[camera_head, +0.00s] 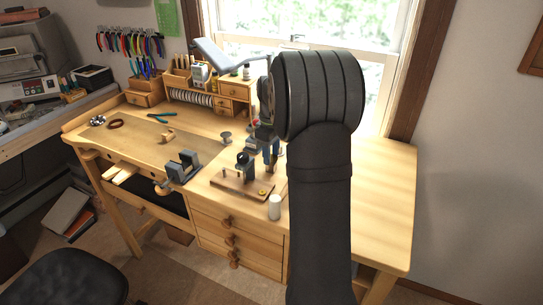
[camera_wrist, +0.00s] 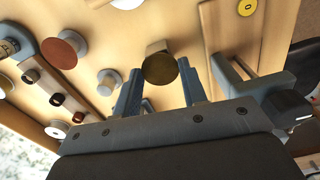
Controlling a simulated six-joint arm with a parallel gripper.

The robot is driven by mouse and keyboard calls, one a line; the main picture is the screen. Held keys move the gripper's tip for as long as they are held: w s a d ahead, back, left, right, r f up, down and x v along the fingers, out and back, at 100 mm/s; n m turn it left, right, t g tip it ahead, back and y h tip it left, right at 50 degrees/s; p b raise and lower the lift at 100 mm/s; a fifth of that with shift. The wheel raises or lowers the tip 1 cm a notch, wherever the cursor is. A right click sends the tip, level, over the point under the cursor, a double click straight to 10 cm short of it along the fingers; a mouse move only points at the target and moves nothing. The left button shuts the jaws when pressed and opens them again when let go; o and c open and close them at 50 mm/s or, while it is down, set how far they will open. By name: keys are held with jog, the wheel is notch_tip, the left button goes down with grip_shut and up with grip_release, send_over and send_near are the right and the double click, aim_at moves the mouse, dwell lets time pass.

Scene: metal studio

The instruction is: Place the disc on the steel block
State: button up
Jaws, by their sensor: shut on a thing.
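My gripper (camera_wrist: 160,78) points away from the camera in the wrist view, with its two blue-grey fingers on either side of a brown, brass-like disc (camera_wrist: 161,70). The disc's round face is toward the camera. A lighter tan piece (camera_wrist: 158,46) shows at its far edge; I cannot tell whether it is the disc's side or another thing. In the head view my gripper (camera_head: 270,150) is partly behind my arm, above the bench, and the disc is not clear there. I cannot surely pick out the steel block in either view.
A white cylinder (camera_head: 275,208) stands near the bench's front edge. A grey vise (camera_head: 184,166) is further left. The bench's right end (camera_head: 385,200) is clear.

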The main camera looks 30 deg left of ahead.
aim_at(272, 158)
jog(key=shift+f, duration=0.65)
jog(key=shift+f, duration=0.1)
jog(key=o, duration=0.9)
jog(key=shift+o, duration=0.2)
notch_tip(272, 158, up, 12)
notch_tip(272, 158, down, 12)
jog(key=shift+r, duration=2.05)
